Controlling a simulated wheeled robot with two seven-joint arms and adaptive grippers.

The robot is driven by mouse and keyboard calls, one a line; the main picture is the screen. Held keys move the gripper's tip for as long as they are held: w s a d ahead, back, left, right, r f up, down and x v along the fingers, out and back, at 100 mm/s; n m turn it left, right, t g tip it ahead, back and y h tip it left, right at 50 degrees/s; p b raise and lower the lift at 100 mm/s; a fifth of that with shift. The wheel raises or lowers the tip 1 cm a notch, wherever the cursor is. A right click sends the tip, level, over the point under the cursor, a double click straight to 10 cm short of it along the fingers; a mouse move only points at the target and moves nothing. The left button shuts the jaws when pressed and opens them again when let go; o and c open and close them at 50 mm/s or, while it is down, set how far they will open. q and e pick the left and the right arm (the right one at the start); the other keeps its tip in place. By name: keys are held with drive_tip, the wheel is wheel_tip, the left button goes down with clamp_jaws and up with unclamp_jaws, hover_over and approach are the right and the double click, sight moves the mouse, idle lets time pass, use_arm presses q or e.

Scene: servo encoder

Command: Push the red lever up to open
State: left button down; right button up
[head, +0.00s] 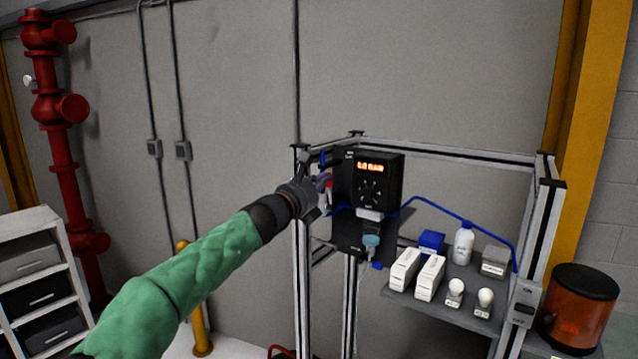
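The red lever (327,181) shows as a small red patch on the left side of the metal frame, beside a black control box (378,184) with a lit orange display. Most of the lever is hidden behind my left gripper. My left gripper (318,176) is at the lever, with its fingers pointing up and right. Whether the fingers touch the lever or are open or shut is too small to tell. My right gripper is not in view.
An aluminium frame (450,152) surrounds the box. Its shelf (450,308) holds white boxes, bulbs, a white bottle (464,243) and a blue block (431,241). A blue hose (440,206) runs across it. An orange lamp (580,310) stands at right; drawers (38,262) stand at left.

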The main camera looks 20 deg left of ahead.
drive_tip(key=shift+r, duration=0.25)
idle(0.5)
